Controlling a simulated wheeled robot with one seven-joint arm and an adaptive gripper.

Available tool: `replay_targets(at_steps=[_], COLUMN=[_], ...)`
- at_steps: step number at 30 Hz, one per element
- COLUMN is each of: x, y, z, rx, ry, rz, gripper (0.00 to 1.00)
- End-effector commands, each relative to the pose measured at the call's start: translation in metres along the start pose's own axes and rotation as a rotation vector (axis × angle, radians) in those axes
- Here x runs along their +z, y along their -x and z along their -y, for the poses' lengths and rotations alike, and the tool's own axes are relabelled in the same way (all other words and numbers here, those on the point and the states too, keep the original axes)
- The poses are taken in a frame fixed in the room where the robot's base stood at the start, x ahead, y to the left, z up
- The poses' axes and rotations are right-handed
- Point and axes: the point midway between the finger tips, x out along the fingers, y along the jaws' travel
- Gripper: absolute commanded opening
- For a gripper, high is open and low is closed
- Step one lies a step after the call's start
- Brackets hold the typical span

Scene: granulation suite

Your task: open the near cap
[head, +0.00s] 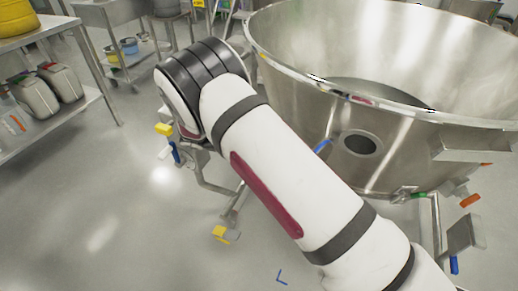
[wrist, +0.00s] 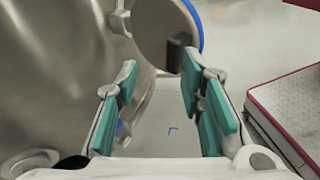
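The near cap (wrist: 160,28) is a round grey disc with a blue edge. It shows at the top of the wrist view, beside the steel vessel wall (wrist: 50,70). A dark block (wrist: 178,52) on its face is close to the tip of my right finger; I cannot tell whether they touch. My gripper (wrist: 160,68) has teal pads set apart, with only floor between them. In the head view my arm hides the gripper, and I cannot make out the cap there. The wrist view does not settle whether the cap is swung open or closed.
The large steel bowl (head: 400,75) fills the right of the head view, with a dark round port (head: 360,145) low on its side. A yellow-tipped steel leg (head: 226,234) stands left of my arm. Shelving (head: 90,60) is at the left. The floor (head: 110,210) is clear.

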Motion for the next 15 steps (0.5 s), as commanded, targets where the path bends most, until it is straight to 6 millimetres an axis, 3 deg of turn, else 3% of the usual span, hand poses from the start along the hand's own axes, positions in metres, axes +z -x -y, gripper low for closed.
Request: replay_targets(at_steps=[3, 9, 15], x=[-0.002, -0.003, -0.002], y=[0.028, 0.064, 0.081], z=[0.002, 0.004, 0.004], rx=[0.003, -0.001, -0.003], ry=[0.001, 0.005, 0.005], rz=[-0.005, -0.006, -0.005], gripper=[0.35, 0.35, 0.35])
